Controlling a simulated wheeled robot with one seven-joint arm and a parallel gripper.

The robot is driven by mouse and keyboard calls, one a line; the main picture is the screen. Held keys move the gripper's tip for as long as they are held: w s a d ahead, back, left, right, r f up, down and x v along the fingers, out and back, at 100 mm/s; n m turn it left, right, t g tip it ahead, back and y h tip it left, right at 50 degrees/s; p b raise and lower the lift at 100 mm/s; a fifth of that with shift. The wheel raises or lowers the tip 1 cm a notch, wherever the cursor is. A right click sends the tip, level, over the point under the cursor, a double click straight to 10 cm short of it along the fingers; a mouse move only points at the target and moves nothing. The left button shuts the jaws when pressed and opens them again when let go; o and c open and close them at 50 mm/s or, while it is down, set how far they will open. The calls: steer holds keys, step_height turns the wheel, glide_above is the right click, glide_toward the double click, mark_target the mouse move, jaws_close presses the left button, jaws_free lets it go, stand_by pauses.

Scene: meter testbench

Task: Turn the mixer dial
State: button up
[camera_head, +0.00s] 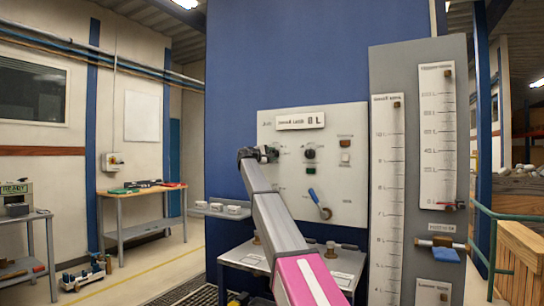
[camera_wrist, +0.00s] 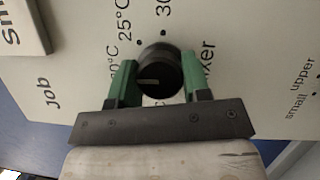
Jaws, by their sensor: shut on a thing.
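The mixer dial (camera_wrist: 157,72) is a round black knob with a pale pointer line on its face, on a light panel. In the wrist view the line points to the left. In the head view my gripper (camera_head: 268,154) is at the left part of the control panel (camera_head: 350,120) and hides the dial.
Another black knob (camera_head: 310,153) sits on the panel to the right of my gripper. Below it is a blue-handled lever (camera_head: 318,203). A grey board (camera_head: 416,190) with tall scales stands at the right. A small shelf with white cups (camera_head: 233,210) is below left of the panel.

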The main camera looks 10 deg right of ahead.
steer(key=o, duration=0.9)
steer(key=shift+a, duration=0.1)
steer(key=v, duration=1)
steer(key=shift+s+a, duration=0.2)
steer(key=shift+a, duration=0.1)
